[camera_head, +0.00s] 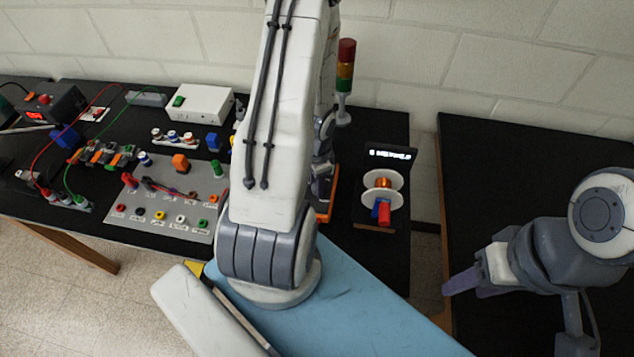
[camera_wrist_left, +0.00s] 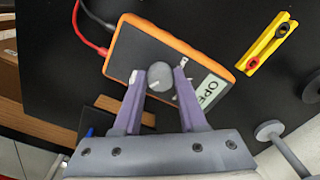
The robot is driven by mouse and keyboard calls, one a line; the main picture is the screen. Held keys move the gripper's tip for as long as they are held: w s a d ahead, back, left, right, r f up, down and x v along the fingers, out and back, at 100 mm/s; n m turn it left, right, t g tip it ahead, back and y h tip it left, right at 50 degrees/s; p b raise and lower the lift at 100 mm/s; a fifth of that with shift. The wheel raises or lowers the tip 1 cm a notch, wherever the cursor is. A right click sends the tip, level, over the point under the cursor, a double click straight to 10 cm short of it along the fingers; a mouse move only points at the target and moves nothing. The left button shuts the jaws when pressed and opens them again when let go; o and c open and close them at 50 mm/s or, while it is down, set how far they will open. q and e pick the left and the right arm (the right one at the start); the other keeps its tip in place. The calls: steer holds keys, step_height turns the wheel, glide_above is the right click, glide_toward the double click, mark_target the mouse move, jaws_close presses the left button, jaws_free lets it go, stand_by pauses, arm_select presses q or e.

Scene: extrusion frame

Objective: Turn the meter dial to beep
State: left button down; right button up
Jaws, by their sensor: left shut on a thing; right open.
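The meter (camera_wrist_left: 138,48) has a dark face and an orange border; in the left wrist view it lies below my left gripper (camera_wrist_left: 159,76). Its round grey dial (camera_wrist_left: 158,80) sits between the two purple fingers, which are shut on it. In the head view only an orange edge of the meter (camera_head: 330,200) shows behind my left arm. My right gripper (camera_head: 464,283) is open and empty over the right-hand black table.
Red and black leads (camera_wrist_left: 95,42) run from the meter. A yellow block (camera_wrist_left: 267,46) with sockets lies beside it. A spool stand (camera_head: 382,190) and a signal tower (camera_head: 345,80) stand near. A grey socket panel (camera_head: 150,205) and several wired parts fill the left table.

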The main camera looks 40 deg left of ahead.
arm_select(q)
steer(key=shift+c, duration=2.3)
jaws_free()
step_height(320, 180, up, 10)
steer(key=p, duration=1)
steer(key=shift+r, duration=0.25)
